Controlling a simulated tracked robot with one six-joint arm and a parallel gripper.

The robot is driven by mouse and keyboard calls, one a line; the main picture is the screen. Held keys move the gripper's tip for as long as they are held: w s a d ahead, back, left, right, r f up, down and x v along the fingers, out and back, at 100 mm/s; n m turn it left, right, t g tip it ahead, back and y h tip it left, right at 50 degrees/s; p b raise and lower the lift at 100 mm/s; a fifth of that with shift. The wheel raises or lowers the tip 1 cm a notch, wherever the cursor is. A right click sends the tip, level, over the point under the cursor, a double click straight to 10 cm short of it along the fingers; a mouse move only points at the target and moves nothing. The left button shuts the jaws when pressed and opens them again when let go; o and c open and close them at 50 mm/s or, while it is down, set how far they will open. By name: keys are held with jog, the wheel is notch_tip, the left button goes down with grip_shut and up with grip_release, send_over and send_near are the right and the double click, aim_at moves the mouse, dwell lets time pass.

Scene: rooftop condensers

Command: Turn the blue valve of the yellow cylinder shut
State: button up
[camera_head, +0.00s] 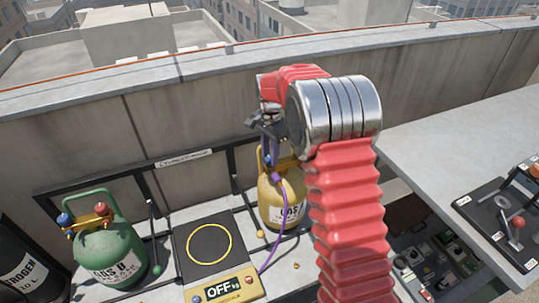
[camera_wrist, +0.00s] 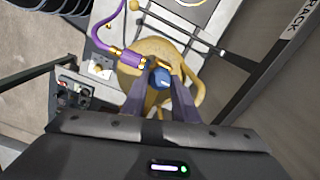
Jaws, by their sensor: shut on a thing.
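The blue valve (camera_wrist: 160,78) sits between my two fingers. My gripper (camera_wrist: 159,82) is shut on the blue valve from above. In the head view my gripper (camera_head: 268,140) is over the cylinder's top, and the valve is hard to make out there.
A green cylinder (camera_head: 108,250) with blue and red valves stands at the left, beside a black cylinder (camera_head: 28,272). A scale (camera_head: 180,250) reading OFF lies between the cylinders. A wall (camera_head: 100,140) runs behind, and a grey counter (camera_head: 450,140) is at the right.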

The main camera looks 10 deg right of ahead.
jog(key=shift+r+m, duration=0.1)
jog(key=shift+m, duration=0.2)
jog(key=o, duration=1.1)
jog(key=shift+c, duration=0.2)
notch_tip(320, 180, up, 14)
jog(key=shift+f, duration=0.2)
